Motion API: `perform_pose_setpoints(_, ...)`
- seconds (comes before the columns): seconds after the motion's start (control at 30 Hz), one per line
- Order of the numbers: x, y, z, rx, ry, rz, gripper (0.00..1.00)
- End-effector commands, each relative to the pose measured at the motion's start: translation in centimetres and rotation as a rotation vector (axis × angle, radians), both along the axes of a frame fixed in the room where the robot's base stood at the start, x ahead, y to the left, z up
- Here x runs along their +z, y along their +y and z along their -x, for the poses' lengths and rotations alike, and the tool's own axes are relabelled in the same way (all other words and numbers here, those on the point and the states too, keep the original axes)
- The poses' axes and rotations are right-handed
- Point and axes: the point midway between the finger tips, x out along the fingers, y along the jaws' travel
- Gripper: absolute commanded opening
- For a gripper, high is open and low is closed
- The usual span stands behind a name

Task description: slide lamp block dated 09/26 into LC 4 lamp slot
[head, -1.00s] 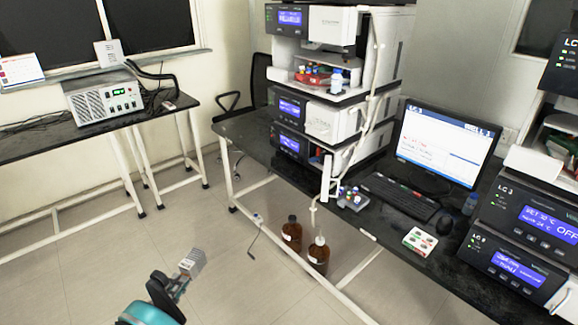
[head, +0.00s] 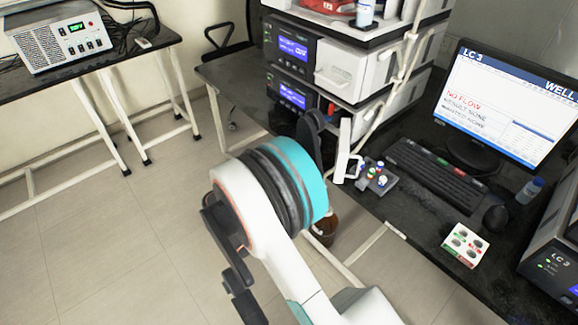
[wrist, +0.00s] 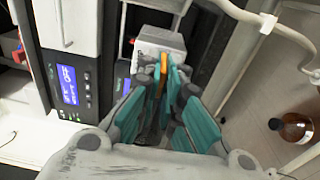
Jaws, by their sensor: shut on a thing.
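In the wrist view my gripper (wrist: 163,80) is shut on a pale grey lamp block (wrist: 158,42), which sticks out beyond the fingertips. An orange strip shows between the fingers. The block's date is not readable. The block is in front of the middle instrument stack (head: 340,70), whose dark front panels with lit blue displays (head: 293,48) face left. In the wrist view a blue display (wrist: 68,85) is left of the gripper. I cannot make out the LC 4 lamp slot or its label.
The black bench holds a keyboard (head: 432,172), monitor (head: 508,100), mouse (head: 495,219), vial tray (head: 376,180) and white card box (head: 465,243). A brown bottle (wrist: 292,127) stands on the floor. Tubing (wrist: 270,22) runs near the gripper. Open floor lies at left.

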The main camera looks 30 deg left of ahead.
Motion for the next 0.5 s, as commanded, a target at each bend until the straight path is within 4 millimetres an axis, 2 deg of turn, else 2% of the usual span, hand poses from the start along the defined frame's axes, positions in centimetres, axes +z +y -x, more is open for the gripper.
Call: perform_pose_setpoints(0.5, 0.3, -1.1, -2.4, -0.002, -0.002, 0.001, 0.0)
